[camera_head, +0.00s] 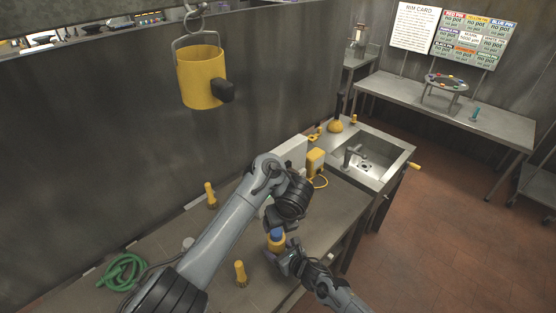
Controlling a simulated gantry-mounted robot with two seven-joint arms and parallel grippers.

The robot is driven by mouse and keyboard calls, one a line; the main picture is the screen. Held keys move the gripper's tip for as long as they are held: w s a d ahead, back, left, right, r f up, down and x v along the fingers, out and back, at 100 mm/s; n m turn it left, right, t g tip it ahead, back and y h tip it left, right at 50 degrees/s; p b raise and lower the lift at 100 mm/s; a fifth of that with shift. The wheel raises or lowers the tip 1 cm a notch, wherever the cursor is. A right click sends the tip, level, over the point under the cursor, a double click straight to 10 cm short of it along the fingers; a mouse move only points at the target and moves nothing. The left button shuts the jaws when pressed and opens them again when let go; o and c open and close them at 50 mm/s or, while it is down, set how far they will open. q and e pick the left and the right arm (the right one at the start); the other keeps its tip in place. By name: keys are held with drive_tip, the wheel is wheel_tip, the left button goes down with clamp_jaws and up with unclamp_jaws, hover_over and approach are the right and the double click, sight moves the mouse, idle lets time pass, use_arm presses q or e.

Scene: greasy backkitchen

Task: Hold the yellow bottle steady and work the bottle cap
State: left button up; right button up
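The yellow bottle (276,244) stands upright on the steel counter, with a blue cap (277,233) on top. My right gripper (281,251) comes in from the lower right and has its fingers around the bottle's body, seemingly closed on it. My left gripper (276,222) reaches over from the left and points down just above the blue cap. Its fingertips are small and partly hidden by its own wrist, so I cannot tell whether they touch the cap or how far they are open.
Yellow bottle-like items stand on the counter, one near the wall (210,195) and one in front (240,273). A green hose (124,272) lies at the left. A yellow box (315,161) and a sink (369,160) are behind. A yellow pot (201,78) hangs above.

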idle(0.3)
drive_tip(key=o, duration=1.5)
drive_tip(key=shift+v, duration=6)
drive_tip(key=shift+r, duration=0.1)
